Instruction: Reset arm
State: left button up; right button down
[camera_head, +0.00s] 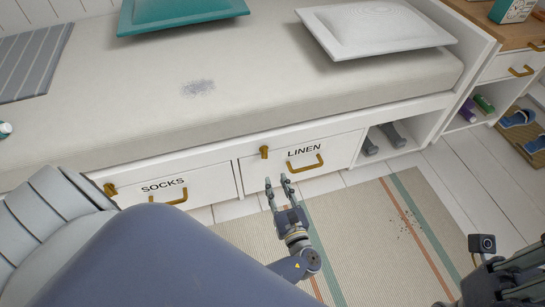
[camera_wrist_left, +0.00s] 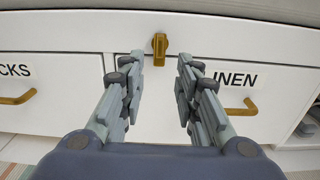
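My left gripper (camera_head: 279,190) is open and empty in front of the white LINEN drawer (camera_head: 254,176) below the bench. In the left wrist view its two fingers (camera_wrist_left: 160,75) stand apart, with the drawer front and a brass latch (camera_wrist_left: 160,45) beyond them. The same latch (camera_head: 264,152) shows above the gripper in the head view. My right gripper (camera_head: 508,280) is at the lower right corner, partly cut off by the frame edge; its finger opening is unclear.
The SOCKS drawer (camera_head: 180,185) is shut at left, and the LINEN drawer's brass handle (camera_head: 305,166) is at right. Grey dumbbells (camera_head: 392,134) lie in an open cubby. A striped rug (camera_head: 375,245) covers the floor. Blue slippers (camera_head: 518,118) are at far right. A cushioned bench (camera_head: 240,105) holds pillows.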

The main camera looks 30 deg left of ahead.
pick_arm(q)
jog(key=shift+v, duration=0.85)
